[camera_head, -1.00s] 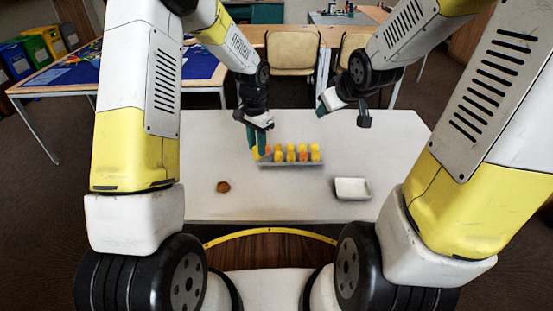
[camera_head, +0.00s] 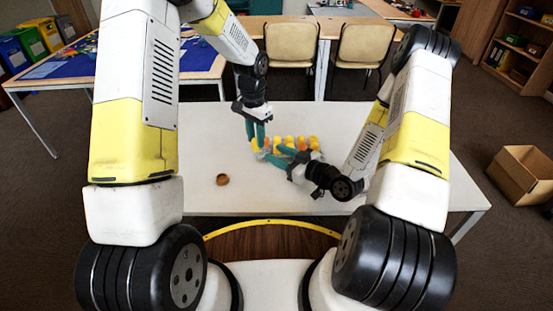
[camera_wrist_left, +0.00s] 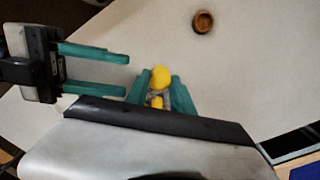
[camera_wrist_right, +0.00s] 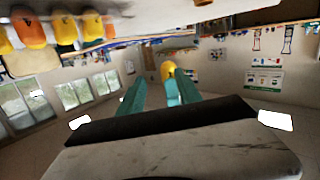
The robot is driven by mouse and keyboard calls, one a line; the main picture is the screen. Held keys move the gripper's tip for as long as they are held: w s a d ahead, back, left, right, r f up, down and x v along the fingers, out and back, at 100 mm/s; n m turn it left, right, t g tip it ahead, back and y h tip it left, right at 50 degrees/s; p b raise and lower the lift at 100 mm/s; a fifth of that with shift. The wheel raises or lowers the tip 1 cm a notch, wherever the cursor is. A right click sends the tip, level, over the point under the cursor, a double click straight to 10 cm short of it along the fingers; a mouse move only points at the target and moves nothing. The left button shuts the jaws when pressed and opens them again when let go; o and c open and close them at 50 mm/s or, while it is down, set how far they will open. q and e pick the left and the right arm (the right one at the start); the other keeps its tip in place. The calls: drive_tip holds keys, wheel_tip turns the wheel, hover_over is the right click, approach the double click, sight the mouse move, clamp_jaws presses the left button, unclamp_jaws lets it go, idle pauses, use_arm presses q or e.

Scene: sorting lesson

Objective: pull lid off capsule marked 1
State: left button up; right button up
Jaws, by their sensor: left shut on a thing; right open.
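My left gripper (camera_head: 256,143) is shut on a yellow capsule (camera_wrist_left: 158,102) with a rounded yellow lid (camera_wrist_left: 160,77), seen between its teal fingers in the left wrist view. In the head view this capsule is at the left end of the row of capsules; I cannot tell whether it is clear of the rack. My right gripper (camera_head: 277,154) is open beside it, its fingers pointing left toward the capsule. In the right wrist view a yellow end (camera_wrist_right: 168,70) shows just beyond the right fingers. I cannot read any number on the capsule.
Several yellow and orange capsules (camera_head: 313,143) stand in a row on the table (camera_head: 215,130); my right arm partly covers them. A small round brown bowl (camera_head: 222,179) sits at the front left. A cardboard box (camera_head: 525,177) stands on the floor at right.

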drive_tip(key=w+a+t+y, duration=0.1)
drive_tip(key=w+a, duration=0.2)
drive_tip(key=a, duration=0.2)
drive_tip(key=shift+w+a+f+m, duration=0.15)
drive_tip(key=shift+a+m, duration=0.2)
drive_tip(key=shift+m, duration=0.05)
idle(0.3)
drive_tip(key=c, duration=0.8)
use_arm(q)
drive_tip(key=shift+r, duration=0.1)
drive_tip(key=shift+r, duration=0.1)
drive_tip(key=shift+c, duration=0.4)
clamp_jaws()
drive_tip(key=shift+r, duration=2.5)
